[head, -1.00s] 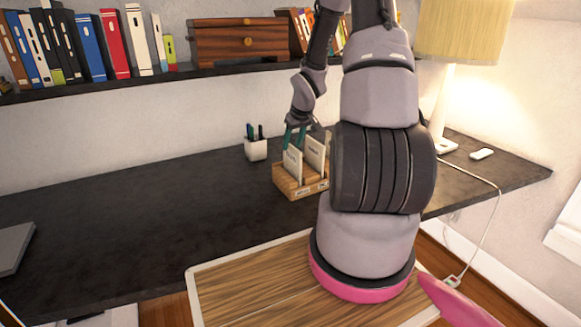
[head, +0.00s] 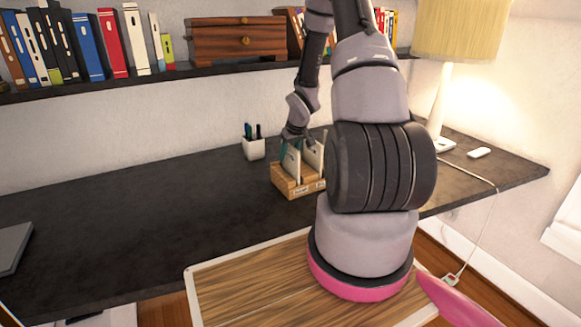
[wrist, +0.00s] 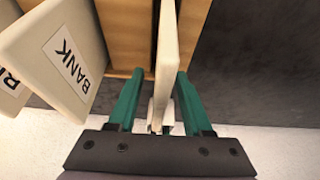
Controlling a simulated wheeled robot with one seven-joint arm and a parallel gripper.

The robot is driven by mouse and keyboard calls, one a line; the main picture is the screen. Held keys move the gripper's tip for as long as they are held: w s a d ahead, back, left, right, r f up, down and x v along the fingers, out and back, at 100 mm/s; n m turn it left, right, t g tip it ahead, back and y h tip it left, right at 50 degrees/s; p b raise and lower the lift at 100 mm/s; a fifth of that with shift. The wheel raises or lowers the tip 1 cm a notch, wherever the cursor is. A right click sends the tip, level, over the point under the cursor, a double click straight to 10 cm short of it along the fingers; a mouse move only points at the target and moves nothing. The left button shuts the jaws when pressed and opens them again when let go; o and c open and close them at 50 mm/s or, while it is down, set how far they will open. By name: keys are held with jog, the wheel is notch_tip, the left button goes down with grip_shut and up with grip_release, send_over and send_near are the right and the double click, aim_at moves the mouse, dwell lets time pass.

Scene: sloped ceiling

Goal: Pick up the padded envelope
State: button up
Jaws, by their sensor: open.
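A wooden organizer (head: 297,192) on the desk holds upright cream envelopes with labels. One cream envelope (head: 292,166) stands at its left, under my gripper (head: 296,140). In the wrist view, a cream envelope (wrist: 167,45) is seen edge-on between the two green fingers of my gripper (wrist: 160,77). The fingers are open, one on each side of it, and I see no firm hold. A second cream envelope labelled BANK (wrist: 62,52) leans to the left of the fingers. I cannot read which one is the padded envelope.
A white pen cup (head: 254,149) stands just left of the organizer. A shelf (head: 150,80) with books and a small drawer chest (head: 238,40) hangs above. A lamp (head: 440,110) stands at the right. The desk's left side is mostly clear.

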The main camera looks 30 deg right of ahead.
jog(key=shift+f, duration=0.2)
dwell(0.4)
grip_shut()
jog(key=shift+r, duration=5.25)
